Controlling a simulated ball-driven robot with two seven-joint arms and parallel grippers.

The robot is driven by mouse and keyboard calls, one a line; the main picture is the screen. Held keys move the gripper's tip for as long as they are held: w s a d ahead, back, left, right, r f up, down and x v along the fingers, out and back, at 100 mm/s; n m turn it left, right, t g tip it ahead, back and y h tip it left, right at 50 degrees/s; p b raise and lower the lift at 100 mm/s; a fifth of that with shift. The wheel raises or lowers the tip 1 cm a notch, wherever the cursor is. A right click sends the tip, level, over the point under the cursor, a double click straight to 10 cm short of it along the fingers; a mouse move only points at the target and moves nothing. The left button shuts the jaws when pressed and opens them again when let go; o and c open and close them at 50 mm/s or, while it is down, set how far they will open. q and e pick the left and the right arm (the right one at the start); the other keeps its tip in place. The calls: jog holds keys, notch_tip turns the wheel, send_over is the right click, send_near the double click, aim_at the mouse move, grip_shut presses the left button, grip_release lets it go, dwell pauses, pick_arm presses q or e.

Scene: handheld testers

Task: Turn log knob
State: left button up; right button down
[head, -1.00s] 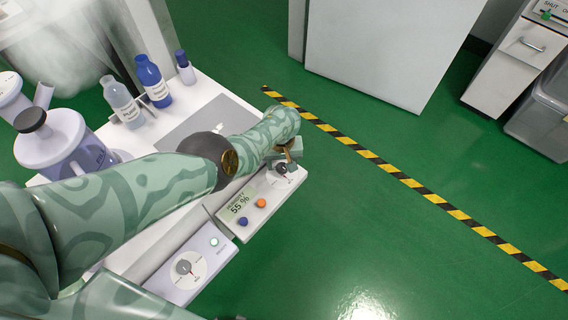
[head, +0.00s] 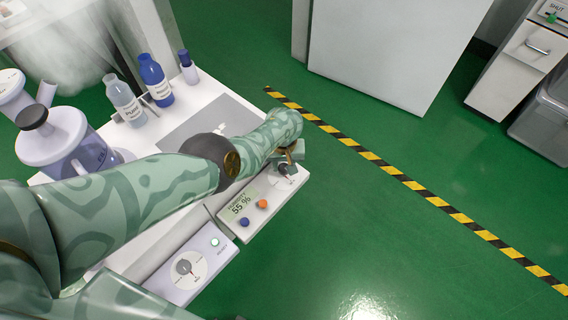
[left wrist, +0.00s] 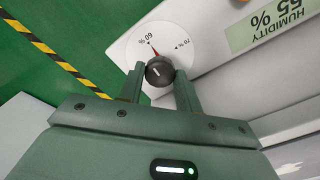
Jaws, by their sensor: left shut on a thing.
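A dark round knob (left wrist: 159,72) sits on a white round dial (left wrist: 137,45) marked 60 % and 70 %. Its red pointer lies between the two marks, nearer 60 %. My left gripper (left wrist: 160,86) is shut on this knob, with a finger on each side. In the head view the left gripper (head: 289,157) is at the far right end of the humidity tester (head: 266,217), partly hiding the knob (head: 284,170). The tester's display (head: 239,206) reads humidity 55 %. Which knob is called log is unreadable.
Green floor lies open to the right, crossed by a yellow-black stripe (head: 412,184).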

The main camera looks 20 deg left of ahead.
pick_arm(q)
jog(key=m, duration=0.4)
jog(key=shift+m, duration=0.3)
jog(key=m, duration=0.9)
jog(key=shift+m, duration=1.8)
jog(key=o, duration=1)
